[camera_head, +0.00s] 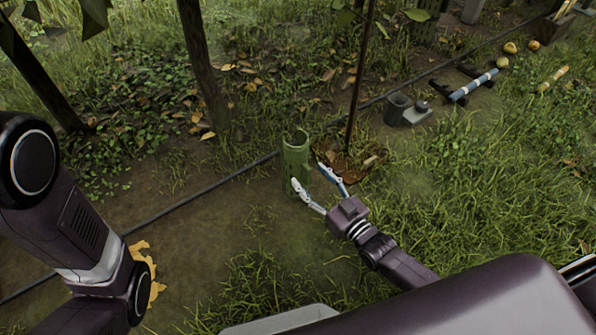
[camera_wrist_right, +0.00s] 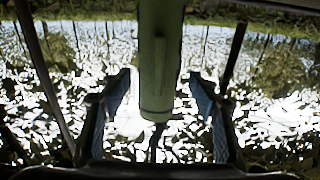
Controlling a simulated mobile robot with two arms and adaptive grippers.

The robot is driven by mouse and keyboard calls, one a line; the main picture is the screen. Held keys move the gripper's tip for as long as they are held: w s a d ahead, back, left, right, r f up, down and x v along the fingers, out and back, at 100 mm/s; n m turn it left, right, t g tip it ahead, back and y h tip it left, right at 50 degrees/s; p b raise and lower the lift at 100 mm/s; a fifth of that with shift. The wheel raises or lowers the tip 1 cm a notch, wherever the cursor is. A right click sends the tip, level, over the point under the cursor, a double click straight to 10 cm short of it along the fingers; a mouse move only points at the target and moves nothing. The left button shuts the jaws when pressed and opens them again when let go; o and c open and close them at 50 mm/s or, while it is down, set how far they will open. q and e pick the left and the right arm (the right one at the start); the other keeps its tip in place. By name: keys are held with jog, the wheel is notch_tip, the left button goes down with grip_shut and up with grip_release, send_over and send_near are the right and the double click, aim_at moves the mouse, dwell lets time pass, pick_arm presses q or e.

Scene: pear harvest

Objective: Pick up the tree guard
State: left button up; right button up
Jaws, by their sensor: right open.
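The tree guard is a green tube (camera_head: 296,165) with an open top, upright beside the black hose in the head view. My right gripper (camera_head: 309,174) is open at its right side, with one finger at its near side and the other by its right edge. In the right wrist view the green tube (camera_wrist_right: 159,62) lies between the two spread fingers of the right gripper (camera_wrist_right: 160,88), with gaps on both sides. Neither finger clearly touches it.
A thin stake (camera_head: 358,85) rises from a brown patch of soil (camera_head: 350,160) right behind the guard. A black hose (camera_head: 205,192) runs across the ground. Grass surrounds the bare soil.

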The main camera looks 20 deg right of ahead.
aim_at(299, 171)
jog(key=b+x, duration=0.2)
jog(key=x, duration=0.1)
jog(key=shift+w+d+f, duration=0.1)
jog(key=shift+w, duration=0.35)
jog(key=c, duration=1.1)
jog(key=shift+r, duration=0.25)
